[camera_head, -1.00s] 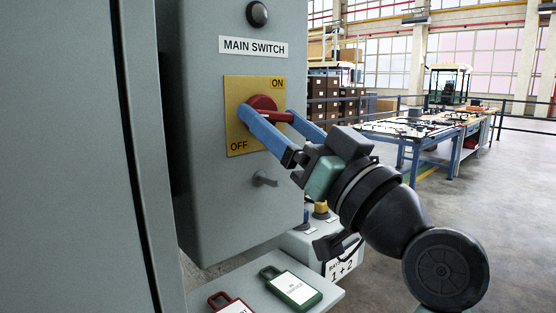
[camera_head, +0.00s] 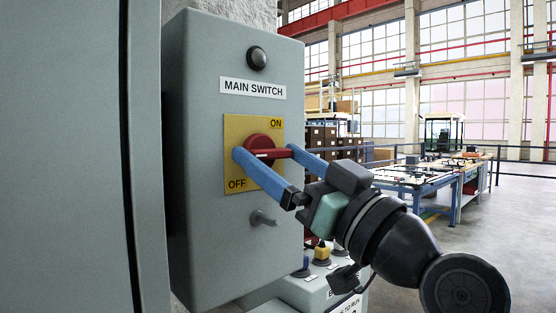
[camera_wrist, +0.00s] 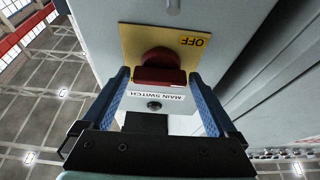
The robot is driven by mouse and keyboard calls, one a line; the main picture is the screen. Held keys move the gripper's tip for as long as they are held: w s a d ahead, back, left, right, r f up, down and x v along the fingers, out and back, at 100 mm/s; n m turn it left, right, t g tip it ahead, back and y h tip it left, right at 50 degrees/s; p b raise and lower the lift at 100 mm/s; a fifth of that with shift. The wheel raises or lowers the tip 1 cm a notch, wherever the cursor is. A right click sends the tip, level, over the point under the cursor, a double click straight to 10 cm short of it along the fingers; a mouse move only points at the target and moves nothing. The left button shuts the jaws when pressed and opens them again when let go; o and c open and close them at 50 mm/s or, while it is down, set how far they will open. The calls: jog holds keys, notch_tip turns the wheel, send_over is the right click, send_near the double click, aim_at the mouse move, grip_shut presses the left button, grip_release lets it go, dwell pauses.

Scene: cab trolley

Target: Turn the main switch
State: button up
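The main switch is a red rotary handle (camera_head: 262,144) on a yellow plate (camera_head: 235,130) marked ON at upper right and OFF at lower left. Its grip bar looks roughly horizontal in the head view. My gripper (camera_head: 264,152) has its two blue fingers on either side of the handle. In the wrist view, the red handle (camera_wrist: 160,76) lies between the fingertips of my gripper (camera_wrist: 158,72), with a small gap on each side. The gripper is open. The near finger partly covers the plate in the head view.
The grey switch box (camera_head: 205,225) carries a MAIN SWITCH label (camera_head: 252,88), a dark round lamp or button (camera_head: 257,58) above and a small grey knob (camera_head: 262,218) below. A lower box with a yellow button (camera_head: 321,253) stands under my arm. Workbenches (camera_head: 430,185) stand far off.

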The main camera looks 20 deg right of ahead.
jog(key=b+v, duration=0.1)
jog(key=v, duration=1.2)
jog(key=shift+f, duration=0.1)
dwell(0.3)
